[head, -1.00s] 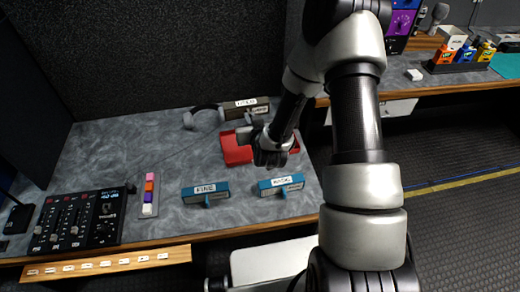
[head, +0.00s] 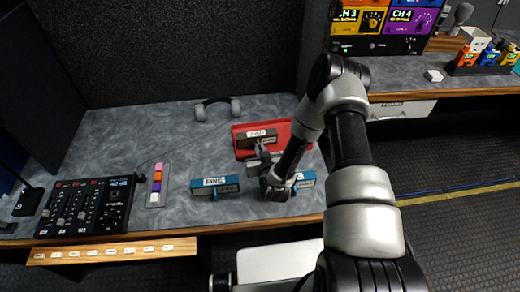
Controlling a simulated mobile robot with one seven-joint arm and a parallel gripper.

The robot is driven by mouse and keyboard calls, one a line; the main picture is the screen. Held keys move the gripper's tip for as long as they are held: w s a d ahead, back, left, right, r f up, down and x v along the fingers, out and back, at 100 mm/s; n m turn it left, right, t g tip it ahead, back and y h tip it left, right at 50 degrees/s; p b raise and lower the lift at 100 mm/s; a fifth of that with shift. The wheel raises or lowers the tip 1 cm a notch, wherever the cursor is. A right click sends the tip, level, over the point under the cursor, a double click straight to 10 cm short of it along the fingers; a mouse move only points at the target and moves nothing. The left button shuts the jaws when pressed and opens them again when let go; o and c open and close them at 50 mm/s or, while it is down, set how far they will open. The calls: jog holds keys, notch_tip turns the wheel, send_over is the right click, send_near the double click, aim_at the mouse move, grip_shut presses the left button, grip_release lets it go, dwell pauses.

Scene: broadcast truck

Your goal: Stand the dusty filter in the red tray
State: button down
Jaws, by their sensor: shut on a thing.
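The dark brown filter (head: 262,140) with a white label is in the head view, its label side facing up and forward. My gripper (head: 264,156) is shut on its near side. The filter overlaps the red tray (head: 237,140), whose red wall shows behind it and to the left. I cannot tell whether the filter touches the tray floor or hangs just above it. My gripper and wrist hide the tray's near side. The label is too small to read surely.
A blue filter marked FINE (head: 230,189) lies left of my wrist. Another blue filter (head: 305,180) is partly hidden behind my wrist. Headphones (head: 200,112) lie at the back. A mixer (head: 85,207) and a coloured button strip (head: 157,185) stand left. The back-left desk is clear.

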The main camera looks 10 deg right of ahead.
jog(key=shift+f, duration=0.15)
jog(key=c, duration=1.9)
grip_release()
